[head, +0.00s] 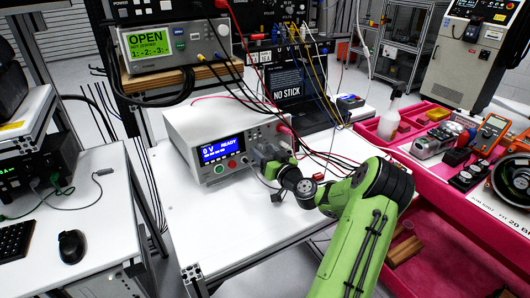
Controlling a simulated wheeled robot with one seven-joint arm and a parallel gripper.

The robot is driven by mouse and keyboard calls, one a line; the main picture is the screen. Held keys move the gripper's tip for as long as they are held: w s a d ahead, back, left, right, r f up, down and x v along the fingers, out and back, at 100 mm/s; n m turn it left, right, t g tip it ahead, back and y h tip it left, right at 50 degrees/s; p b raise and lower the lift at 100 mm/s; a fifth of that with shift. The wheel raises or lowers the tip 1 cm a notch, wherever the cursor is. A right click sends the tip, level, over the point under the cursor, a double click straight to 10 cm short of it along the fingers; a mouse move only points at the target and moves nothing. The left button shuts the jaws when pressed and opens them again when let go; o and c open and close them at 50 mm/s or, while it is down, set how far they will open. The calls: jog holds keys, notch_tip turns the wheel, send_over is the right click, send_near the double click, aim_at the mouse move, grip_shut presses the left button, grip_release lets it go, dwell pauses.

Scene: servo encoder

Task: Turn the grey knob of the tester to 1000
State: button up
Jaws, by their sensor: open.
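The tester (190,125) is a white box on a white table. Its blue display (220,148) reads "0 V" and "READY". My gripper (263,156) is open at the right part of the tester's front panel. The grey knob is hidden behind my gripper, so I cannot tell whether the fingers are around it or touching it. My green arm reaches in from the lower right.
An instrument with a green screen (148,44) sits on a shelf above. A pink tool cart (405,150) stands at the right.

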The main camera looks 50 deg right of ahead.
jog(key=shift+c, duration=0.4)
jog(key=c, duration=1)
jog(key=shift+o, duration=0.2)
